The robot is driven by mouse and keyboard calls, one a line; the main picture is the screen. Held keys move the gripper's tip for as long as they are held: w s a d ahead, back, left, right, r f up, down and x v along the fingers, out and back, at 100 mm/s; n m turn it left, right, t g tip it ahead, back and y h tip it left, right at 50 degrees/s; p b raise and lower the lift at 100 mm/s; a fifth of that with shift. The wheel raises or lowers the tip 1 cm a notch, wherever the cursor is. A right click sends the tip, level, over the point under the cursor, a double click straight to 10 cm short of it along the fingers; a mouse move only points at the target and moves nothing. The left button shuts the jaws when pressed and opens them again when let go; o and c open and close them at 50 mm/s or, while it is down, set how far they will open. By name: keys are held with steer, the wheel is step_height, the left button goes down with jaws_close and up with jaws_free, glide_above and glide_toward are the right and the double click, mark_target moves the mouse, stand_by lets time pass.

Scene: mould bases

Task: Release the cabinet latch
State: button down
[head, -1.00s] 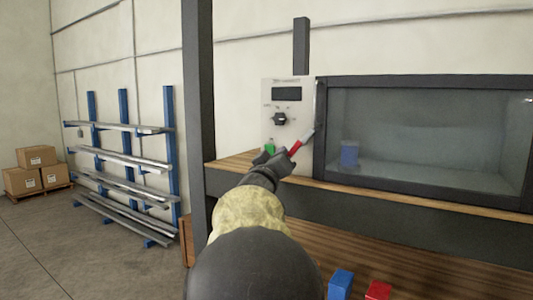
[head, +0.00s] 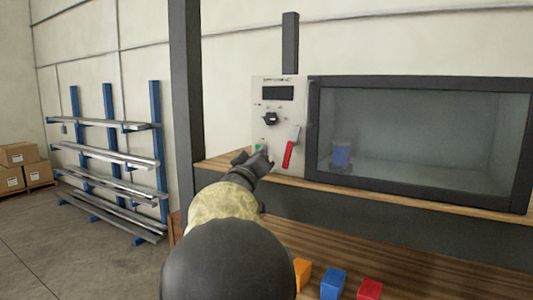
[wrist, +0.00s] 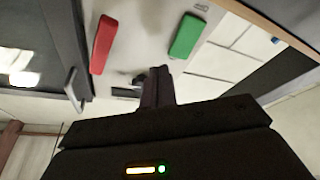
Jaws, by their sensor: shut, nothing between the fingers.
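The cabinet (head: 325,90) has a dark-framed glass door that looks shut. The red handle also shows in the wrist view (wrist: 103,45). My gripper (head: 266,158) is just left of and below the lever, in front of the panel near a green button (head: 260,148). In the wrist view my gripper (wrist: 159,75) has its fingers together with nothing between them, apart in the picture from the red handle and the green piece (wrist: 186,36).
The panel also has a dark display (head: 278,93) and a black knob (head: 271,118). A blue object (head: 341,154) is behind the glass. Orange (head: 302,274), blue (head: 333,284) and red (head: 369,289) blocks are on the wooden surface below. A dark post (head: 186,100) stands left of the panel.

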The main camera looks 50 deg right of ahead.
steer(key=s+a+b, duration=0.3)
steer(key=s+a, duration=0.2)
steer(key=a, duration=0.3)
steer(key=shift+s+a+f, duration=0.15)
steer(key=shift+f, duration=0.2)
